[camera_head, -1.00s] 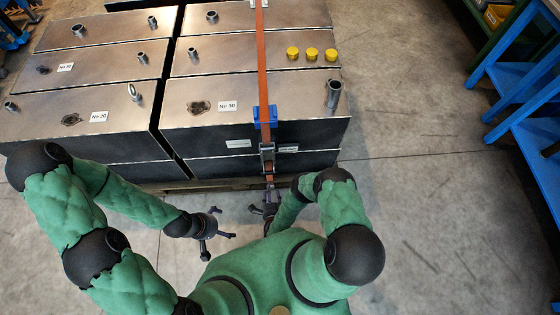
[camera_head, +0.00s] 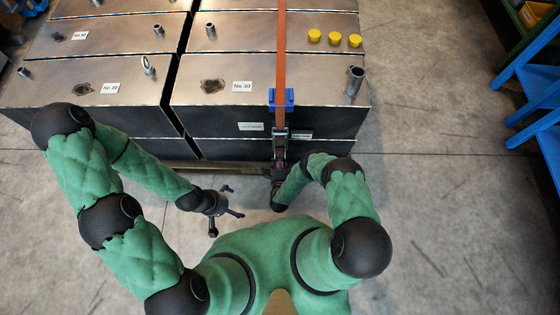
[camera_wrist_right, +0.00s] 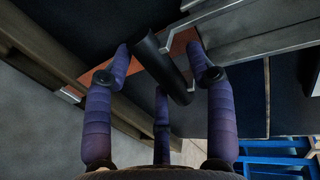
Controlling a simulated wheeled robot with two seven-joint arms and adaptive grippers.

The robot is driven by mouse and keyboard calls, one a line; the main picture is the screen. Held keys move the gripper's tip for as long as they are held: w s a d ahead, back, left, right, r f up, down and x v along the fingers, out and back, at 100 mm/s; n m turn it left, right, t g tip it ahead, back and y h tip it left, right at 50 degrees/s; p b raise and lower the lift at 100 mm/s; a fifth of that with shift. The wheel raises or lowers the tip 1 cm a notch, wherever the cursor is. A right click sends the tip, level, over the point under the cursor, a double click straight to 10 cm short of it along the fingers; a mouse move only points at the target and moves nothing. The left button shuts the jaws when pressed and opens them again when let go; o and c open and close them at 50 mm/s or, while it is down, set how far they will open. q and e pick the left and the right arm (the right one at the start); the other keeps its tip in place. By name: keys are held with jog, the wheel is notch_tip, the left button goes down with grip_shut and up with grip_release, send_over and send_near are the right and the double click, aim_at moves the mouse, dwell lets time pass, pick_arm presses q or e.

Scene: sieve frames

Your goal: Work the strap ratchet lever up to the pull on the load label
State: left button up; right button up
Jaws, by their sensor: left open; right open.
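An orange strap (camera_head: 281,60) runs over the steel boxes and down the front through a blue corner piece (camera_head: 281,98). The strap ratchet (camera_head: 280,134) hangs on the front face below it. My right gripper (camera_head: 278,168) is open just below the ratchet, its fingers partly hidden by the arm. In the right wrist view a dark round bar (camera_wrist_right: 160,65), seemingly the ratchet lever, lies between the open purple fingers, with orange strap behind; contact is unclear. Small white labels (camera_head: 251,127) (camera_head: 302,134) sit either side of the ratchet, unreadable. My left gripper (camera_head: 226,207) is open and empty.
The boxes (camera_head: 240,118) stand on a wooden pallet (camera_head: 225,172). Yellow caps (camera_head: 335,37) and a pipe stub (camera_head: 354,82) are on top. Blue steps (camera_head: 530,95) stand at the right. The concrete floor (camera_head: 430,220) is clear between.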

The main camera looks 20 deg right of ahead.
jog(key=shift+w, duration=0.3)
grip_shut()
jog(key=shift+d, duration=0.1)
